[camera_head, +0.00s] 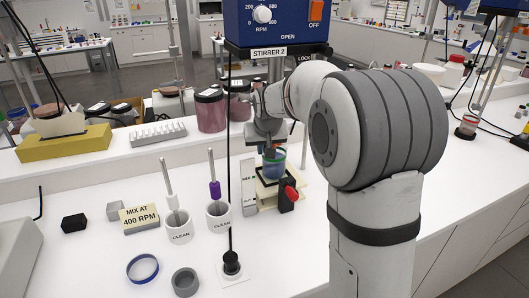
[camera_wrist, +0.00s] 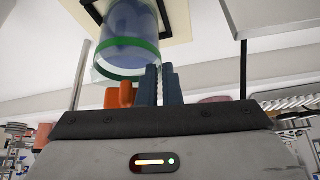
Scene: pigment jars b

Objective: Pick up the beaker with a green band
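The beaker with a green band (camera_head: 273,164) stands on a small platform under the stirrer and holds blue contents. In the wrist view the beaker (camera_wrist: 130,32) shows at the top, left of centre, with its green band around the near rim. My gripper (camera_head: 269,143) is just above the beaker in the head view, partly hidden by my arm. In the wrist view my gripper's fingers (camera_wrist: 163,68) are close together, with a thin light strip between them, at the right side of the rim. I cannot tell whether they touch or pinch the wall.
The blue stirrer (camera_head: 278,22) hangs above the beaker. A red knob (camera_head: 290,192) sticks out of the platform's front. A rod on a base (camera_head: 232,264) and two white cups (camera_head: 179,227) (camera_head: 219,215) stand left. A blue ring (camera_head: 143,268) and grey ring (camera_head: 185,282) lie in front.

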